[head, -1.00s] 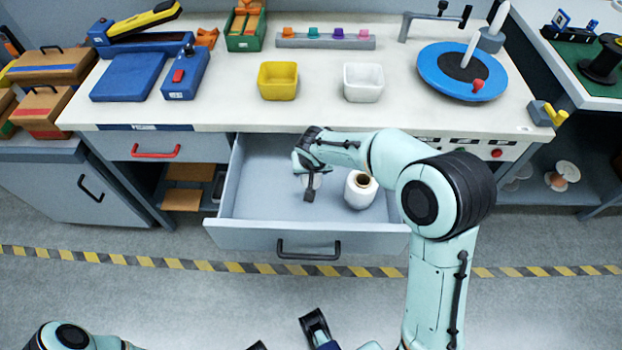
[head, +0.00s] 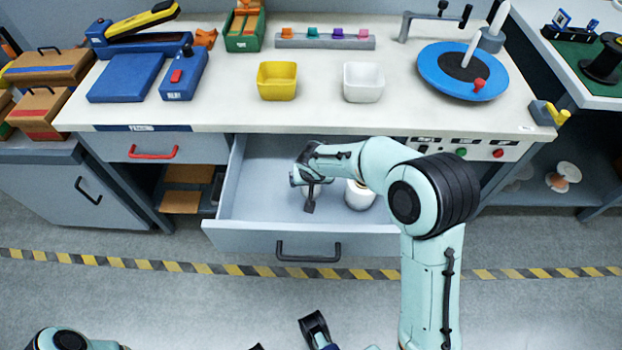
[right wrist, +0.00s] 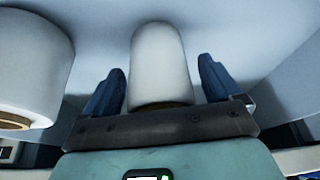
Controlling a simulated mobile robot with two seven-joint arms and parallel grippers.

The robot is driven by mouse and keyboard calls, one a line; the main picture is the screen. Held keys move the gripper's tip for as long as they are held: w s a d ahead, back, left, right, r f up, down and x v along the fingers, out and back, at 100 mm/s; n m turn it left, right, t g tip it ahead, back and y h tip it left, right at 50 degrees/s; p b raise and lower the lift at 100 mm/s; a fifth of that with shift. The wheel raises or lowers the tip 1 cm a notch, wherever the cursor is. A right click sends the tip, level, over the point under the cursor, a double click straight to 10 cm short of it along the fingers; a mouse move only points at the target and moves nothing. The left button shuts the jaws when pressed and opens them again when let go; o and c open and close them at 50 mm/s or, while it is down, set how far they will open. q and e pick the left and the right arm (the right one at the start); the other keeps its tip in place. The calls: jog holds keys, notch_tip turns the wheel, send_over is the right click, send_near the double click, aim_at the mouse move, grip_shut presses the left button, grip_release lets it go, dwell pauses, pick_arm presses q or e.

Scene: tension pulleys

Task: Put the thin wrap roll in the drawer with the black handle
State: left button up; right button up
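The thin white wrap roll (right wrist: 160,62) stands between the two blue fingers of my right gripper (right wrist: 160,85) in the right wrist view. The fingers are apart, with narrow gaps seeming to show beside the roll. In the head view my right gripper (head: 310,192) reaches down into the open drawer (head: 258,205) with the black handle (head: 308,250) and mostly hides this roll. A thicker white roll (head: 359,194) stands to its right in the same drawer; it also shows in the right wrist view (right wrist: 30,70). Dark parts at the bottom edge may be my left gripper; its state is unclear.
A closed drawer with a red handle (head: 153,152) is to the left. The worktop (head: 320,113) above carries a yellow bin (head: 277,82), a white bin (head: 363,83) and a blue turntable (head: 435,75). The left part of the open drawer is clear.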

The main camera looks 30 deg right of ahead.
jog(key=shift+r, duration=0.55)
pick_arm(q)
jog(key=shift+s+r+p, duration=0.5)
jog(key=shift+r+p, duration=0.35)
jog(key=shift+p, duration=0.15)
pick_arm(e)
jog(key=v, duration=1.1)
jog(key=shift+s, duration=0.3)
jog(key=shift+a, duration=0.1)
